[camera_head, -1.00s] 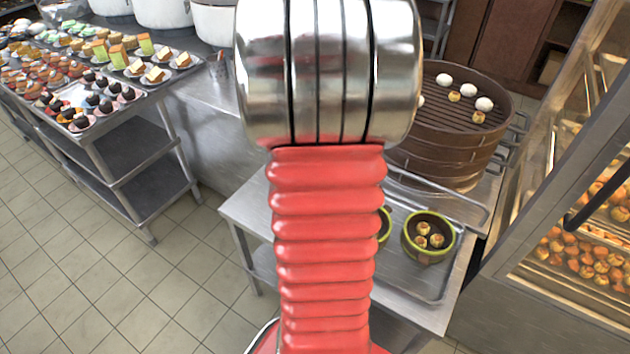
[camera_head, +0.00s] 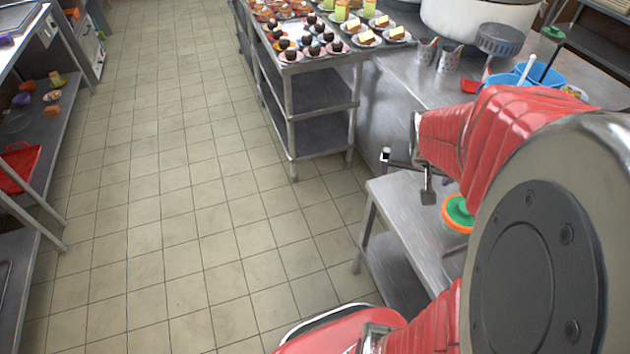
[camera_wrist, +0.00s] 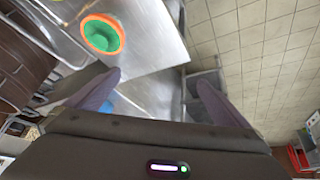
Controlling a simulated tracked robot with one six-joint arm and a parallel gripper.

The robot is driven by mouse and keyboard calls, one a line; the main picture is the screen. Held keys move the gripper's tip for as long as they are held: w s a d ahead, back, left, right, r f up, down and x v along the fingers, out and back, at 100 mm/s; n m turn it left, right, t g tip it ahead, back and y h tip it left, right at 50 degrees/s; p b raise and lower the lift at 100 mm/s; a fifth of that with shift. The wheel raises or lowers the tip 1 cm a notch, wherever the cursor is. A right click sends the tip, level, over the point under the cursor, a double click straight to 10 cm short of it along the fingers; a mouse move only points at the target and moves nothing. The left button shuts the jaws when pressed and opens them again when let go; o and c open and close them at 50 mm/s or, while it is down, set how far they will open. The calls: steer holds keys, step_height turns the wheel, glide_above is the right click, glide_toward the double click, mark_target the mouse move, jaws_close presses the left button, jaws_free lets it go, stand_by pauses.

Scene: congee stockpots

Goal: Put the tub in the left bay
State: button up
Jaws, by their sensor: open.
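A small orange tub with a green top (camera_head: 460,212) stands on the steel table, partly hidden by my arm in the head view. It also shows whole at the upper left of the wrist view (camera_wrist: 102,34). My gripper (camera_head: 407,173) is open and empty, above the table's far left corner, to the left of the tub and apart from it. In the wrist view, my gripper's fingers (camera_wrist: 158,82) are spread wide with nothing between them. A blue container (camera_head: 520,80) sits on the back counter. My arm hides part of it, so I cannot tell its bays apart.
The low steel table (camera_head: 405,215) is bare at its left end. Cups (camera_head: 448,58), a grey strainer (camera_head: 503,40) and a large pot (camera_head: 470,18) stand on the counter. A dessert rack (camera_head: 315,95) is behind left. The tiled floor (camera_head: 180,200) is open.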

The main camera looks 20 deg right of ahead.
steer(key=s+a+r+n+y, duration=0.1)
steer(key=s+a+r+n, duration=0.1)
steer(key=a, duration=0.6)
steer(key=s+a+r+n+y, duration=0.1)
steer(key=a+r+n, duration=0.2)
steer(key=a, duration=0.6)
steer(key=s+a+r+n+t+y, duration=0.1)
steer(key=s+a+r+n+y, duration=0.1)
steer(key=a+r, duration=0.3)
steer(key=a, duration=0.4)
steer(key=shift+s+r+n, duration=0.25)
steer(key=shift+s+n, duration=0.1)
steer(key=shift+n, duration=0.05)
